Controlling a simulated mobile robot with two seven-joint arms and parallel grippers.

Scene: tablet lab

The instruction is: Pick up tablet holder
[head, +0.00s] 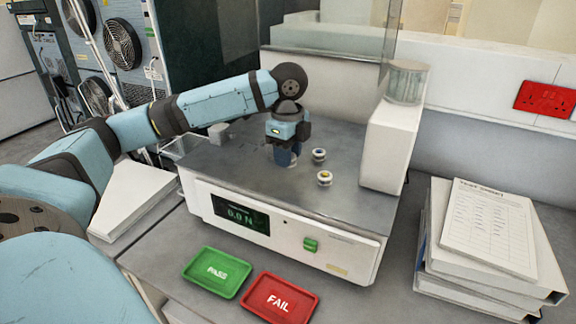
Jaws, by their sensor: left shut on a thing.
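My left gripper (284,156) points down over the grey metal top of the tester, left of two small round white tablet holders. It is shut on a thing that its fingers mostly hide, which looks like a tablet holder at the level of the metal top. I cannot tell whether it touches the surface. My right gripper is out of view.
The white tester (340,252) shows 0.0 N on its display (238,212). A white column (388,148) rises at its right. A green PASS tray (216,271) and a red FAIL tray (279,298) lie in front. Binders with a sheet (490,228) are stacked right.

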